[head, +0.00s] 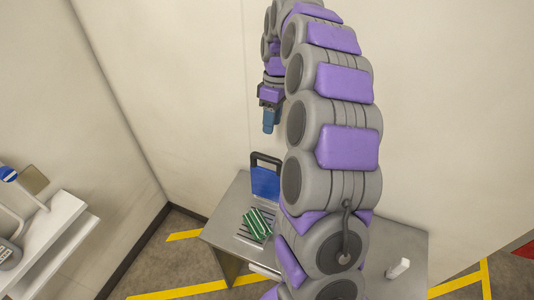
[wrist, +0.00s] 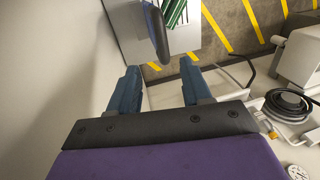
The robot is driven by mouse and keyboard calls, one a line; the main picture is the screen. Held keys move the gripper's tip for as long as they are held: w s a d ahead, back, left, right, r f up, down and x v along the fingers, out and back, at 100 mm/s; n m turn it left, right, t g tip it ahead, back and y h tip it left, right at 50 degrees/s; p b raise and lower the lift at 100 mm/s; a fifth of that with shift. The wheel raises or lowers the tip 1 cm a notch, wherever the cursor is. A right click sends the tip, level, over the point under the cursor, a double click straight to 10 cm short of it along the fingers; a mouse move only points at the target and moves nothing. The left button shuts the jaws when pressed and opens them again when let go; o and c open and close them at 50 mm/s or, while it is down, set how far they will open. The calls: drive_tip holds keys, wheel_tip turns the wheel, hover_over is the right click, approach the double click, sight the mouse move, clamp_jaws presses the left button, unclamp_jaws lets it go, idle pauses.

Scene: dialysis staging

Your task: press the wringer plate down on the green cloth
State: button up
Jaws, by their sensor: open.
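The wringer plate (head: 265,183) is blue with a black handle loop and stands raised at the back of the grey table in the head view. Its dark handle (wrist: 156,32) shows at the top of the wrist view. The green cloth (head: 257,222) is striped green and white and lies on the slatted area in front of the plate; part of it (wrist: 174,11) shows in the wrist view. My gripper (head: 269,127) hangs above the plate, apart from it. In the wrist view my gripper (wrist: 160,84) has its blue fingers spread with nothing between them.
The grey table (head: 225,214) stands near the wall corner, partly hidden by my arm. A small white item (head: 398,268) is on its right part. A white shelf unit (head: 50,235) with equipment is at the left. Yellow stripes (head: 180,291) mark the floor.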

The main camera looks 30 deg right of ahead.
approach(266, 157)
wheel_tip(266, 157, down, 3)
drive_tip(key=d, duration=0.1)
drive_tip(key=a+f, duration=0.1)
drive_tip(key=f+b, duration=0.1)
drive_tip(key=f, duration=0.1)
drive_tip(key=a+f, duration=0.1)
drive_tip(key=shift+s+a+f, duration=0.25)
drive_tip(key=shift+s+a, duration=0.05)
drive_tip(key=shift+s, duration=0.1)
drive_tip(key=shift+f, duration=0.3)
drive_tip(key=shift+s+d+f, duration=0.1)
drive_tip(key=shift+d+f, duration=0.25)
drive_tip(key=shift+d, duration=0.5)
drive_tip(key=shift+a, duration=0.75)
drive_tip(key=c, duration=0.8)
drive_tip(key=shift+d, duration=0.25)
clamp_jaws()
